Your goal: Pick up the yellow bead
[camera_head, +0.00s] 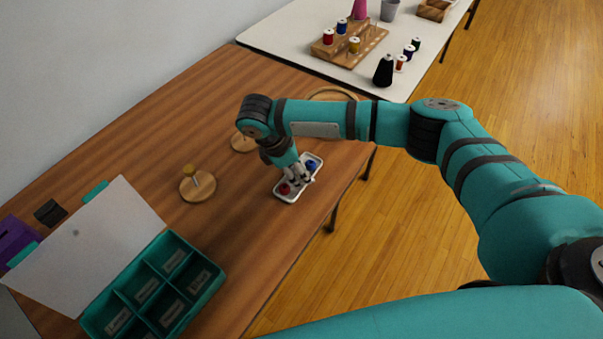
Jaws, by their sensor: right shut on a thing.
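My right gripper (300,180) points down into a small white tray (289,198) on the wooden table. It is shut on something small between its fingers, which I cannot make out. A red bead (284,189) lies in the tray at the near left of the fingers, and a blue bead (312,165) lies at the far right. No yellow bead shows clearly in the tray; the fingers hide its middle. A small yellow-gold round piece (189,169) shows at a round wooden stand with a peg (198,188), left of the tray. My left gripper is out of view.
A teal compartment box (218,274) with its pale lid open stands at the near left. More round wooden stands (240,146) are partly behind my right arm. A white table (290,35) with thread spools stands beyond. Bare wood lies between box and tray.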

